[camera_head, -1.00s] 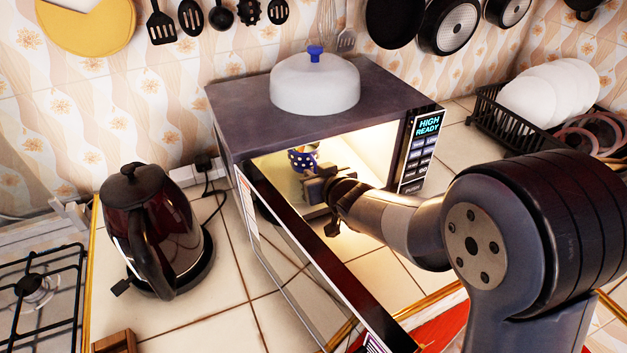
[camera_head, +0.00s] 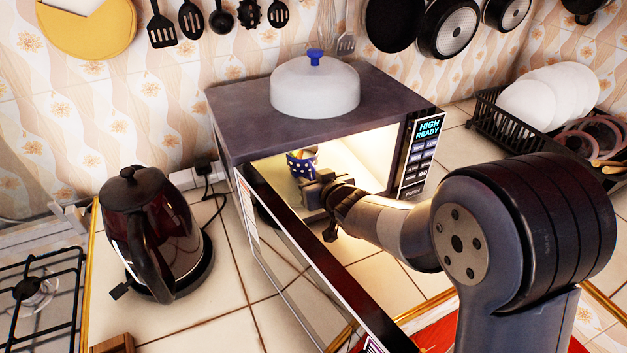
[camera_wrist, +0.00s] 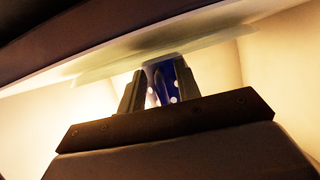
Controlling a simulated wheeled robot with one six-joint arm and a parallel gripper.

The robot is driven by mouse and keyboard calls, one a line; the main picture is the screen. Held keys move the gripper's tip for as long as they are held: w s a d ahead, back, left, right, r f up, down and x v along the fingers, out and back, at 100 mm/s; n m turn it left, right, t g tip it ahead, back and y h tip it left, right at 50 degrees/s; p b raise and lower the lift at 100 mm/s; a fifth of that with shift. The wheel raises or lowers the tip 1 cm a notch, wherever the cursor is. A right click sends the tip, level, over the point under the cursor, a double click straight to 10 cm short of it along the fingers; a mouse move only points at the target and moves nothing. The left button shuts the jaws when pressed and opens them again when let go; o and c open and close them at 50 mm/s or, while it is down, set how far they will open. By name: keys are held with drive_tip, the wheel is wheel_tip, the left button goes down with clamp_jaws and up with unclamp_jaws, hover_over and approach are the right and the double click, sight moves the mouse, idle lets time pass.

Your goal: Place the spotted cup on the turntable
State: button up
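The spotted cup (camera_head: 299,164), dark blue with white spots, is inside the open microwave. My gripper (camera_head: 318,184) reaches in through the opening, at the cup's near side. In the wrist view the two fingers (camera_wrist: 158,82) stand on either side of the blue spotted cup part (camera_wrist: 172,84) and look closed on it. A pale translucent plate (camera_wrist: 165,62), which looks like the turntable, spans the wrist view just beyond the fingertips. The cup's end meets it in the picture; I cannot tell if they touch. In the head view the turntable cannot be made out clearly.
The microwave (camera_head: 240,130) has its door (camera_head: 300,265) swung open toward the front left, beside my arm. A white lid with a blue knob (camera_head: 315,88) sits on top. A kettle (camera_head: 150,235) stands left, a dish rack (camera_head: 500,130) right.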

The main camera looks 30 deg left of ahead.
drive_tip(key=shift+r, duration=0.2)
drive_tip(key=p+v, duration=0.1)
drive_tip(key=v, duration=1.1)
drive_tip(key=shift+c, duration=0.3)
idle(0.7)
